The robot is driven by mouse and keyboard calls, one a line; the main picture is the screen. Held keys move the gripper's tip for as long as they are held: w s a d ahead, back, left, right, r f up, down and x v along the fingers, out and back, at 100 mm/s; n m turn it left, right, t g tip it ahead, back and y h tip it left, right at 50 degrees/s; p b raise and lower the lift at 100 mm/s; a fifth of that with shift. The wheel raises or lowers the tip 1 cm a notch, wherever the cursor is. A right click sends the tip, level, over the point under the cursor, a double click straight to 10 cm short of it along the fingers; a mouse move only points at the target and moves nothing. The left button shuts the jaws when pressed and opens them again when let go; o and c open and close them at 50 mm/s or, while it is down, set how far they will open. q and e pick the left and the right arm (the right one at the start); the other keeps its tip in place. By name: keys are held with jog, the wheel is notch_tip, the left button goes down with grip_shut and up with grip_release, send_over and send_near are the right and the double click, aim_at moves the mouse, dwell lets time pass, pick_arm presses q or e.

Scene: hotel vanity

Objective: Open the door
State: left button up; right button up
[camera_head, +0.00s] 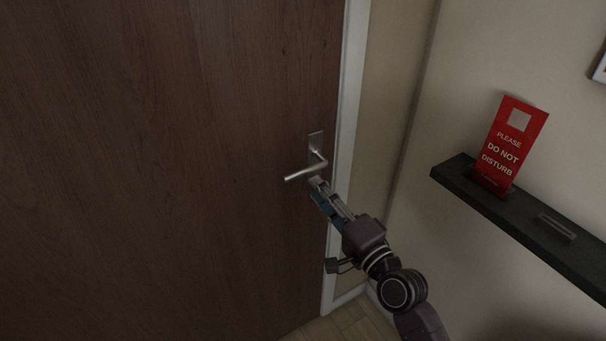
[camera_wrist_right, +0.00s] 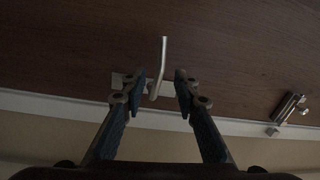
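The dark brown wooden door (camera_head: 170,150) fills the left of the head view and appears shut against its white frame. Its silver lever handle (camera_head: 304,172) sits near the right edge, with the lever pointing left. My right gripper (camera_head: 318,184) is just below the handle in the head view. In the right wrist view my right gripper (camera_wrist_right: 160,82) is open, its two blue-padded fingers apart. The handle (camera_wrist_right: 160,65) shows between and beyond the fingertips; I cannot tell whether they touch it. My left gripper is not in view.
A black wall shelf (camera_head: 540,230) stands out at the right, with a red "do not disturb" sign (camera_head: 508,147) on it. The white door frame (camera_head: 349,100) runs beside the handle. A second metal fitting (camera_wrist_right: 288,108) shows on the door in the wrist view.

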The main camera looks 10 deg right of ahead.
aim_at(303, 170)
jog(key=p+x, duration=0.1)
jog(key=x, duration=0.6)
jog(key=shift+w+a+r, duration=0.1)
jog(key=shift+w, duration=0.25)
grip_shut()
